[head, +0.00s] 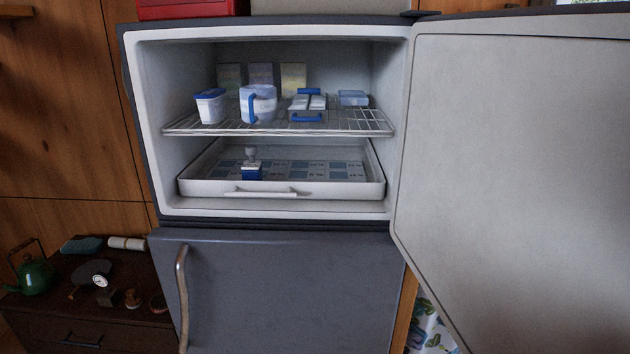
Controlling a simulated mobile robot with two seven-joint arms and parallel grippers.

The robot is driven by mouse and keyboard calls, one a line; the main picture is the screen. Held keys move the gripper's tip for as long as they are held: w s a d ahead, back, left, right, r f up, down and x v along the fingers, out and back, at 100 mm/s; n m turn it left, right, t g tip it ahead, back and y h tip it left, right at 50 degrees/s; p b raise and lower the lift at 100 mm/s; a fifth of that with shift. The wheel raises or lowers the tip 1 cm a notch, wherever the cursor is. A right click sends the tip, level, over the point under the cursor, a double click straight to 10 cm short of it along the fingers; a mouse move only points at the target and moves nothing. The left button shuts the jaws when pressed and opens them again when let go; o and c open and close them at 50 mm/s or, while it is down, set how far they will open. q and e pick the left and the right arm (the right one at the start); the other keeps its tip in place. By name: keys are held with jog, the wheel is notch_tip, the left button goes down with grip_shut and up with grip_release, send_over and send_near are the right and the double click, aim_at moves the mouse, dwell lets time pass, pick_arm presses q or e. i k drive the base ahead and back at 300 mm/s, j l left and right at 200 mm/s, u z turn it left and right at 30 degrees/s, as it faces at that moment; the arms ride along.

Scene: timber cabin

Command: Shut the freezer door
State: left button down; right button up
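The freezer door (515,160) stands wide open, hinged on the right side of the freezer compartment (395,75). Its pale inner face fills the right of the head view, and its right edge runs out of the picture. Its outer side and handle are hidden. The compartment is fully exposed, with a wire shelf (180,126) above a white drawer tray (340,188). Neither of my grippers shows in the head view.
Several tubs and boxes, including a white tub (210,107), sit on the shelf. The lower fridge door (290,290) is shut, its curved handle (182,295) on the left. A low dark cabinet (50,325) at left holds a green kettle (36,275). A red box (190,9) is on top.

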aim_at(511, 210)
jog(key=k+u, duration=0.1)
jog(key=k+l+u, duration=0.1)
jog(key=l, duration=0.4)
jog(key=k+l, duration=0.1)
jog(key=l, duration=0.4)
jog(key=l+u, duration=0.15)
jog(key=l, duration=0.3)
jog(key=k+l+u, duration=0.1)
jog(key=l, duration=0.4)
jog(key=k, duration=0.1)
